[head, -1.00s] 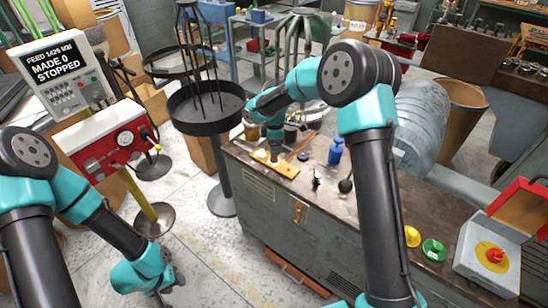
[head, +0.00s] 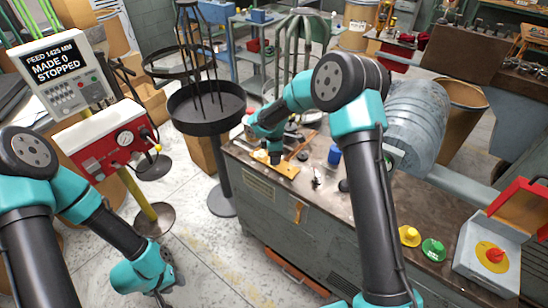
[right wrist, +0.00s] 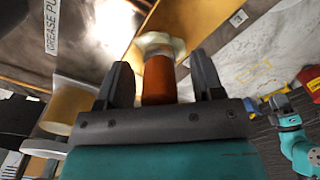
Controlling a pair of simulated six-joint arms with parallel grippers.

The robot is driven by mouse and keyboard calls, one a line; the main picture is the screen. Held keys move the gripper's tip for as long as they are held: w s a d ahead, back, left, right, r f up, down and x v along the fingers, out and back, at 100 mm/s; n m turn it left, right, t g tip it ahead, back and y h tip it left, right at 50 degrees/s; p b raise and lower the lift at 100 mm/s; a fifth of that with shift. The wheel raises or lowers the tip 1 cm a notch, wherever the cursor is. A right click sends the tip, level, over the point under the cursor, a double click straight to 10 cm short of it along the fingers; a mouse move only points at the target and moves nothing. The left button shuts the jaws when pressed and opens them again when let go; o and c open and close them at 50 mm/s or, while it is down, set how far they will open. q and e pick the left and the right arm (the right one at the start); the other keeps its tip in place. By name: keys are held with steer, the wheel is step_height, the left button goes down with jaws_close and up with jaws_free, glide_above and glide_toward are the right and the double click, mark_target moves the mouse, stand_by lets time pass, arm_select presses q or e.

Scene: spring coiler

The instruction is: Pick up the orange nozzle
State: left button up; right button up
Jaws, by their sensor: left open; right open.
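The orange nozzle (right wrist: 158,80) shows in the right wrist view as an orange cylinder with a pale, wider end, against a yellow-tan board. My right gripper (right wrist: 163,82) is open, with one finger on each side of the nozzle and a visible gap at both sides. In the head view my right gripper (head: 275,158) points down at the yellow board (head: 288,171) on the cabinet top; the nozzle cannot be made out there. My left gripper (head: 160,292) hangs low over the floor at the left, open and empty, far from the nozzle.
A blue bottle (head: 334,155) stands on the bench top right of the board, near my right arm. A round black tray stand (head: 206,127) is left of the bench.

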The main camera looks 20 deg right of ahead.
steer(key=shift+c, duration=0.3)
jaws_close()
stand_by(0.4)
